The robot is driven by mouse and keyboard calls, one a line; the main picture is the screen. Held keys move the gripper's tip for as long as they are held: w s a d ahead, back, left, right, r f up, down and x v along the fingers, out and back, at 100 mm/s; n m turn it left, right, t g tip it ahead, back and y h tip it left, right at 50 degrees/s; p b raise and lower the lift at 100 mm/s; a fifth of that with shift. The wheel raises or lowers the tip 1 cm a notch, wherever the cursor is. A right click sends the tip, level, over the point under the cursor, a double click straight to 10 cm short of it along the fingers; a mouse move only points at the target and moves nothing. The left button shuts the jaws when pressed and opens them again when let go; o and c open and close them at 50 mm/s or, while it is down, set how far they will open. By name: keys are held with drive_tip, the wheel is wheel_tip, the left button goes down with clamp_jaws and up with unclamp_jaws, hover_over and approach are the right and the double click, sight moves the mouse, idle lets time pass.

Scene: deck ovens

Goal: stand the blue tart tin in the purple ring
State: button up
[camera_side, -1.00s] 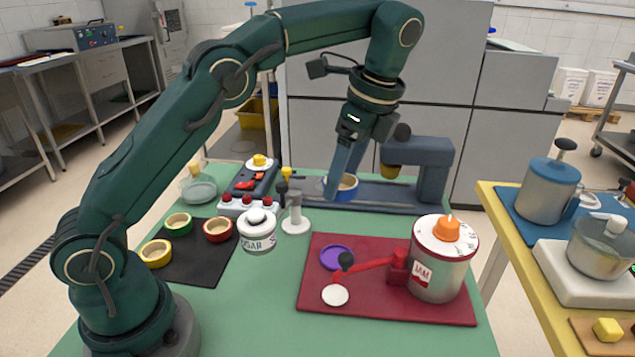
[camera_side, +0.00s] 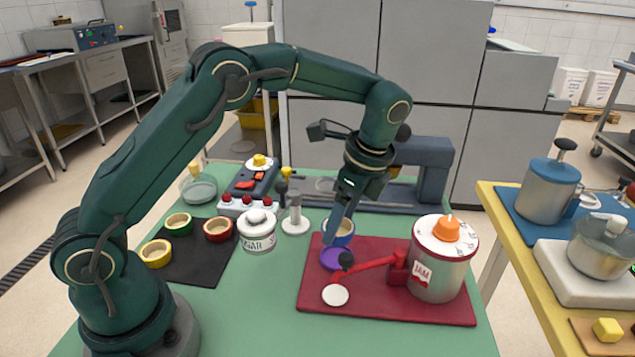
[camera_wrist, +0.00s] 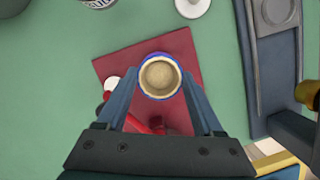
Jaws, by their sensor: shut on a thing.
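The blue tart tin (camera_side: 346,239) has a pale brown filling. My gripper (camera_side: 337,228) is shut on its sides. In the wrist view the tin (camera_wrist: 160,96) sits upright between the two fingertips (camera_wrist: 161,79). The purple ring (camera_side: 332,261) lies flat on the red mat (camera_side: 375,309), near its back left corner. The tin shows just above and behind the ring in the side view, and appears held off the mat.
A red lever arm (camera_side: 372,266) with a black knob and white disc runs beside the ring from the jam pot (camera_side: 437,272). A white sugar pot (camera_side: 257,235) and a white stand (camera_side: 295,222) are left. Yellow, green and red tins (camera_side: 218,230) sit on a black mat.

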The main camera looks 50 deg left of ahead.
sight(340, 242)
drive_tip(key=shift+f, duration=1.9)
drive_tip(key=shift+f, duration=0.6)
drive_tip(key=o, duration=1.1)
drive_tip(key=shift+v, duration=5.5)
drive_tip(key=shift+a, duration=0.1)
